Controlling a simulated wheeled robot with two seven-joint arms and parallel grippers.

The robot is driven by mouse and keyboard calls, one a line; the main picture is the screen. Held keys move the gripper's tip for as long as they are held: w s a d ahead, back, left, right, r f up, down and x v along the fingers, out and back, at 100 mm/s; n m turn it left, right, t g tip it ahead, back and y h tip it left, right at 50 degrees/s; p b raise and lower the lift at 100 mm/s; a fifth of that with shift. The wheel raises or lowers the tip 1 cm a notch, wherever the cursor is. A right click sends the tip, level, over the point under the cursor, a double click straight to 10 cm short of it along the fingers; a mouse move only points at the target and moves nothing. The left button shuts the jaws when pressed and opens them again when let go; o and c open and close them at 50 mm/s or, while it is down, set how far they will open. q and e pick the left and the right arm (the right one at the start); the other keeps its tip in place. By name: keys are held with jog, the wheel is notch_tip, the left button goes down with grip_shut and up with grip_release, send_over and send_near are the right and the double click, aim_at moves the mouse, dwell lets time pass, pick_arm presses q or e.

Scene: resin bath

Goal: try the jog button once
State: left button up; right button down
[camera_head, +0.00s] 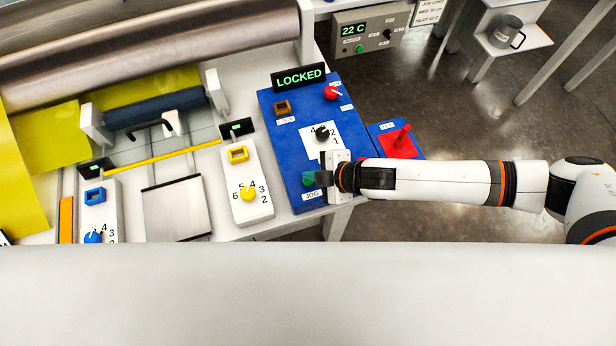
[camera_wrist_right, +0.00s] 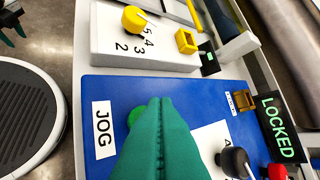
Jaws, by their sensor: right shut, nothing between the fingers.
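The green jog button (camera_head: 308,179) sits at the near left corner of the blue panel (camera_head: 283,130), above the JOG label (camera_head: 312,195). In the right wrist view the button (camera_wrist_right: 134,116) is partly hidden behind my fingers. My right gripper (camera_head: 322,178) is shut and empty, its teal fingertips (camera_wrist_right: 160,104) at the button; I cannot tell whether they touch it. The display (camera_head: 299,78) at the panel's far end reads LOCKED in green. A dark shape at the upper left edge of the right wrist view may be part of my left gripper (camera_wrist_right: 12,22).
The blue panel also carries a black numbered knob (camera_head: 321,132), a red knob (camera_head: 331,93) and a brown square switch (camera_head: 282,107). A white block with a yellow knob (camera_head: 248,193) is to the left.

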jog(key=shift+f, duration=0.15)
dwell(0.6)
jog(key=shift+f, duration=0.3)
jog(key=shift+f, duration=0.55)
dwell(0.8)
jog(key=shift+r, duration=0.1)
jog(key=shift+r+p, duration=0.85)
notch_tip(320, 180, up, 5)
jog(key=p, duration=0.5)
jog(key=shift+r, duration=0.1)
